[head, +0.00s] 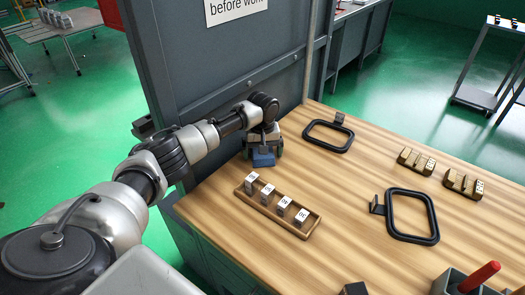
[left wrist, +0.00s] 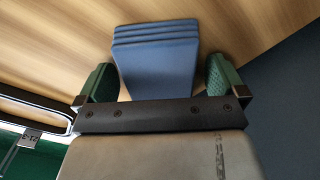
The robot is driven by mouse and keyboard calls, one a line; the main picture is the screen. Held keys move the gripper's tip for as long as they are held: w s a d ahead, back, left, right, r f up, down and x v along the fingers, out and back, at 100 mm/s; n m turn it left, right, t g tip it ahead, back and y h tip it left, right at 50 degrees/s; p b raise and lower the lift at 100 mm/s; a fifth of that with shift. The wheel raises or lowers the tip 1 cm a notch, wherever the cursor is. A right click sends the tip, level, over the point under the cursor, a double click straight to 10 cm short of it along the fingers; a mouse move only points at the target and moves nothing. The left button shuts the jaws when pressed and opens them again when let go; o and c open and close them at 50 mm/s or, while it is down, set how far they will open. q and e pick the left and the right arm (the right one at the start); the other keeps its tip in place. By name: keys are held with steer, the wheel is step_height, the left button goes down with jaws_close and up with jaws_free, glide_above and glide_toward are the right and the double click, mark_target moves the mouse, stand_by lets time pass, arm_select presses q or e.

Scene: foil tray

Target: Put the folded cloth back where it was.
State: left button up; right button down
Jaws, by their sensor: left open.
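The folded cloth (head: 263,159) is a small blue stack near the table's back left edge, by the grey cabinet panel. In the left wrist view the cloth (left wrist: 155,50) shows several folded layers at its far edge. My left gripper (head: 262,148) is over the cloth, its arm reaching in from the left. In the left wrist view its two green fingers (left wrist: 160,66) are open, one on each side of the cloth. The left finger looks very close to the cloth; I cannot tell whether it touches. My right gripper is not in view.
A wooden tray (head: 249,196) with several numbered blocks stands just in front of the cloth. Two black frames (head: 328,148) (head: 413,240) lie on the table (head: 350,185). Brass block sets (head: 415,161) are at the right, and a box (head: 445,283) with a red-handled item at the front right.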

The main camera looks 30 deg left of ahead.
arm_select(q)
step_height(320, 180, up, 12)
steer(key=shift+r+b, duration=0.15)
steer(key=shift+b, duration=0.2)
stand_by(0.6)
